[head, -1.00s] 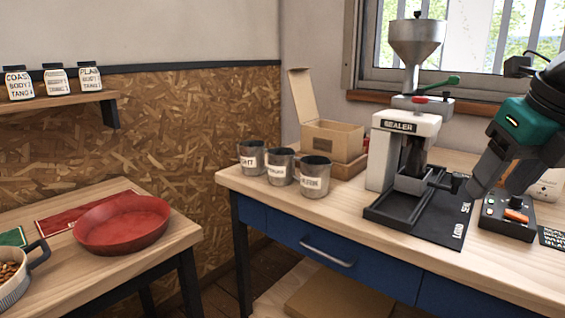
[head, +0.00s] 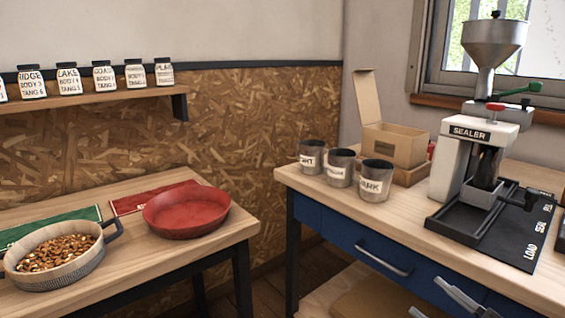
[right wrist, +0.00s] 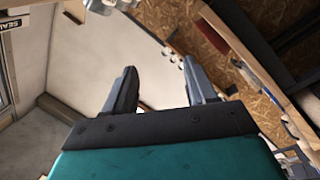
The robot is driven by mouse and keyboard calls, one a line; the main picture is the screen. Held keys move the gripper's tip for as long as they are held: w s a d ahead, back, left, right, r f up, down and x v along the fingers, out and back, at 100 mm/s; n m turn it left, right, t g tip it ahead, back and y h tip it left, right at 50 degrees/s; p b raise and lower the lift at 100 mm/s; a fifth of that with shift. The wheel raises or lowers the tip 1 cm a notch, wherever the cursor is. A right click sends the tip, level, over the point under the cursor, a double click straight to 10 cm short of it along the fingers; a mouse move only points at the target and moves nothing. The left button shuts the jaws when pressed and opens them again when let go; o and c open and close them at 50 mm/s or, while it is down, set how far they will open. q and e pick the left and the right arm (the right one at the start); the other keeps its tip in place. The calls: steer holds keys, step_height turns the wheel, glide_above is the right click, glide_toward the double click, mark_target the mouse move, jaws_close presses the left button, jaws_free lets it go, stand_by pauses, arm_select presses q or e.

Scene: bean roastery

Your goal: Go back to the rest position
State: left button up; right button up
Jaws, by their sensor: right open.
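My right gripper (head: 447,284) shows at the bottom right of the head view, low in front of the blue-drawered bench (head: 335,232). Only its grey fingers are in the picture. In the right wrist view its two fingers (right wrist: 160,75) stand apart with nothing between them, so it is open and empty. My left gripper is in neither view.
The sealer (head: 464,160), an open cardboard box (head: 395,146) and three labelled cups (head: 340,168) stand on the bench. A red pan (head: 187,212) and a pan of beans (head: 62,282) are on the left table. Jars (head: 68,80) line the shelf.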

steer(key=s+a+f+m+g+h, duration=0.2)
steer(key=s+a+f+m, duration=0.2)
steer(key=f, duration=0.3)
steer(key=s+a+f+m+g+h, duration=0.2)
steer(key=s+a+f+m, duration=0.15)
steer(key=f, duration=0.35)
steer(key=s+a+f+m+g+h, duration=0.2)
steer(key=s+a+f+m, duration=0.1)
steer(key=f+m, duration=0.25)
arm_select(q)
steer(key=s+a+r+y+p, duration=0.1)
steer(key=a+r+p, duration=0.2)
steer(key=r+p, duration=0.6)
steer(key=p, duration=0.4)
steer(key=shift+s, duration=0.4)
arm_select(e)
steer(key=s+d+r+h, duration=0.1)
steer(key=d+r, duration=0.2)
steer(key=r, duration=0.5)
steer(key=shift+s, duration=0.3)
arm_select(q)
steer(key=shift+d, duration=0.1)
arm_select(e)
steer(key=shift+r, duration=0.1)
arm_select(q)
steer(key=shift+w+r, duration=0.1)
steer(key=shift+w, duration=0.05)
